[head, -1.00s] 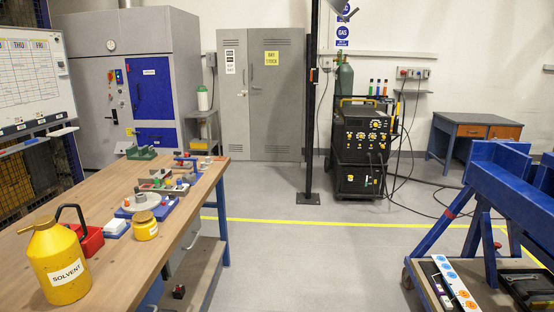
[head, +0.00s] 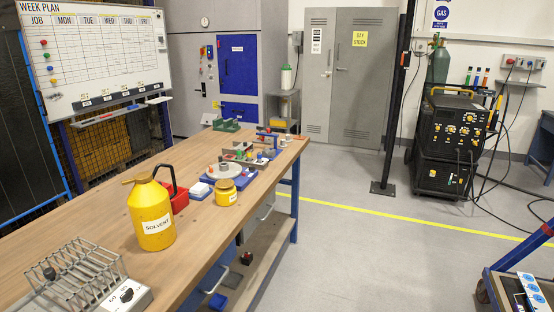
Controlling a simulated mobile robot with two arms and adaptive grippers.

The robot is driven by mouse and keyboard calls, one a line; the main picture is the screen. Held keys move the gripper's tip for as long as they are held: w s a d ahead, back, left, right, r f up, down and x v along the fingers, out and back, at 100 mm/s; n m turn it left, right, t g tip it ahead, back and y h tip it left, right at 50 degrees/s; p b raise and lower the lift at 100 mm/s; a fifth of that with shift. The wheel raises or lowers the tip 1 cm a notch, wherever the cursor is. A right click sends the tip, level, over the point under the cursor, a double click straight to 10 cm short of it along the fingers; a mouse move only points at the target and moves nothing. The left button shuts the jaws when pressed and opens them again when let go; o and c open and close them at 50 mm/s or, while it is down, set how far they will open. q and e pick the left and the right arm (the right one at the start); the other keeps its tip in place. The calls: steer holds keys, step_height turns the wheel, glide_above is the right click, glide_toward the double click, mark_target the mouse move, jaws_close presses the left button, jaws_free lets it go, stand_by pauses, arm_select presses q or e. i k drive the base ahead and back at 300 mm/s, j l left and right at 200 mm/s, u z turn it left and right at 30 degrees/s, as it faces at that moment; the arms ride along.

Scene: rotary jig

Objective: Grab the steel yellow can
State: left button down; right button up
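A yellow can labelled SOLVENT (head: 151,214) stands upright on the wooden workbench (head: 84,222), toward the front of the bench in the head view. It has a sloping shoulder and a narrow top. A smaller yellow jar (head: 226,193) with a label stands to its right, further back. Neither of my grippers shows in the head view, so what they hold cannot be seen.
A rotary jig (head: 225,170) and small parts are further back. The grey floor (head: 350,255) right of the bench is open.

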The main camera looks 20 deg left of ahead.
mark_target(149, 203)
steer(key=u, duration=1.3)
